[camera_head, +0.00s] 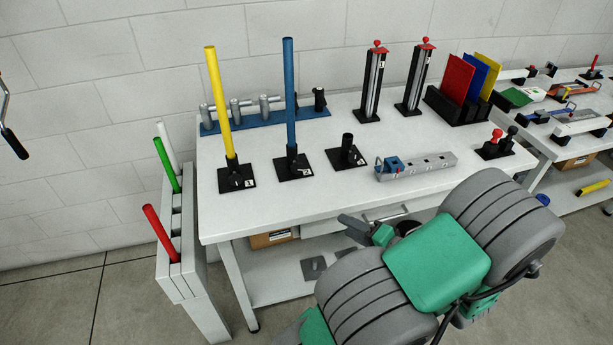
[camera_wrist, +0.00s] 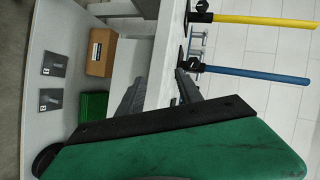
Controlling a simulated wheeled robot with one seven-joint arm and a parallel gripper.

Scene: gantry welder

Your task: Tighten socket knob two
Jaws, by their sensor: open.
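Socket two (camera_head: 293,166) is a black base on the white table, with a blue rod (camera_head: 289,90) standing upright in it. Its knob is too small to make out clearly. In the wrist view the blue rod (camera_wrist: 255,73) lies sideways in the picture, with its socket (camera_wrist: 191,65) beyond my fingers. My gripper (camera_wrist: 160,80) is open and empty in the wrist view. In the head view my gripper (camera_head: 362,229) is in front of the table's front edge, below and right of socket two and apart from it. My arm hides part of the table's front.
Socket one (camera_head: 237,180) holds a yellow rod (camera_head: 217,100); socket three (camera_head: 346,155) is empty. A grey perforated block (camera_head: 416,166) lies to the right. The lower shelf holds a cardboard box (camera_wrist: 101,53) and a green box (camera_wrist: 93,107). A rod rack (camera_head: 178,235) stands left.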

